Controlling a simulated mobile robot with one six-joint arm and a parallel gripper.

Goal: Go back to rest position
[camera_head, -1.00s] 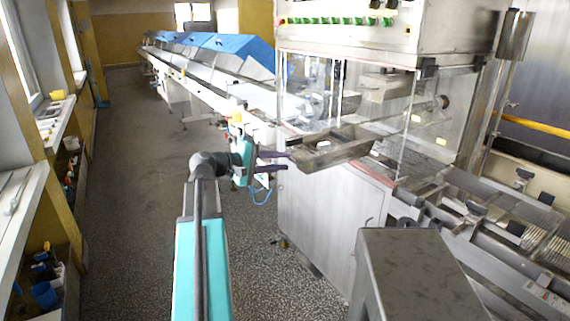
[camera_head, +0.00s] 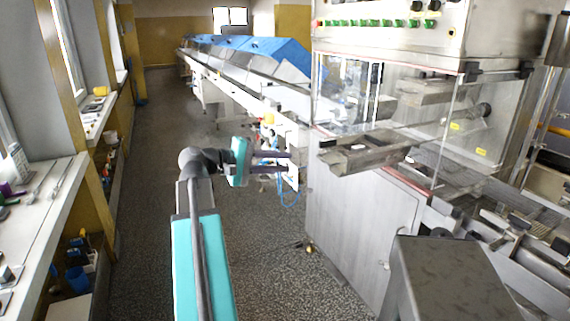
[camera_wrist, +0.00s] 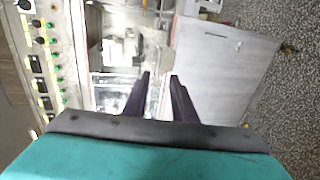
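My gripper (camera_head: 288,162) is at the end of my arm, in the middle of the head view, pointing right toward the enrober machine (camera_head: 360,215). In the wrist view its two dark fingers (camera_wrist: 160,82) stand apart with a gap between them, and nothing is held. In the head view the fingertips are left of a metal tray-like part (camera_head: 365,156) that juts from the machine's front. I cannot tell the exact distance between them. In the wrist view the machine's grey cabinet door (camera_wrist: 222,70) and its button panel (camera_wrist: 45,55) lie beyond the fingers.
A long conveyor line with blue covers (camera_head: 245,50) runs to the back. A windowsill (camera_head: 40,205) with small items lines the left side. A grey metal box (camera_head: 450,280) stands at the front right.

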